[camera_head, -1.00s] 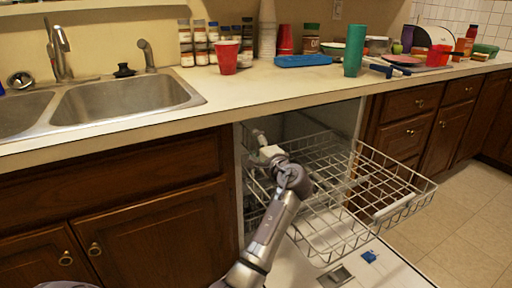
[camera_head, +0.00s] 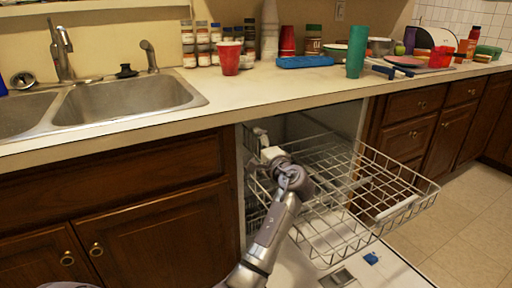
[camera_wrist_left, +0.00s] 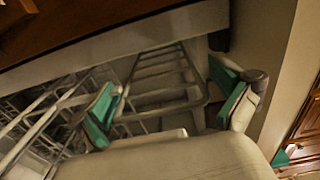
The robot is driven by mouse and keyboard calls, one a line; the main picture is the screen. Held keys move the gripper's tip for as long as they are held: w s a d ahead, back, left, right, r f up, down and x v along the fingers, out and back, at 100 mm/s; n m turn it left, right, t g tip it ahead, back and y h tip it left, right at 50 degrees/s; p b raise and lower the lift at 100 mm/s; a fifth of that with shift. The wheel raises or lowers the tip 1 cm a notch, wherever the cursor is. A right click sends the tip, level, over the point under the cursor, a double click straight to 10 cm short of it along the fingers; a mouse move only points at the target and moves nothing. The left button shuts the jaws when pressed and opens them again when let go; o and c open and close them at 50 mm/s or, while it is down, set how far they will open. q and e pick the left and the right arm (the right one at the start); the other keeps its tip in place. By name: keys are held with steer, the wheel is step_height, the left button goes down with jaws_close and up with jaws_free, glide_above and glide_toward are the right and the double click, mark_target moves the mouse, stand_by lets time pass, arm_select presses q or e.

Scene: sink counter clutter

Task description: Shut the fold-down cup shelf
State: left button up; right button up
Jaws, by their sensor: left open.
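The fold-down cup shelf appears to be the ladder-like wire panel (camera_wrist_left: 160,68) in the left wrist view, at the side of the dishwasher's wire rack. Whether it is raised or lowered is hard to tell. My left gripper (camera_wrist_left: 168,103) is open, its two green-padded fingers apart with wire bars showing between and beyond them. In the head view the left gripper (camera_head: 262,140) is at the left side of the dishwasher opening, over the rack's left edge. I cannot tell whether it touches the wire. My right gripper is not in view.
The upper dishwasher rack (camera_head: 395,218) is pulled out above the open door (camera_head: 388,272). The countertop (camera_head: 290,87) overhangs the opening. On it are a red cup (camera_head: 229,60), a green tumbler (camera_head: 356,52) and jars. Floor (camera_head: 465,220) is clear at right.

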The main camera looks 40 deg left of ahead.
arm_select(q)
steer(key=shift+d, duration=0.1)
steer(key=v, duration=1.1)
steer(key=shift+s+d, duration=0.2)
steer(key=shift+d, duration=0.15)
steer(key=shift+f, duration=0.1)
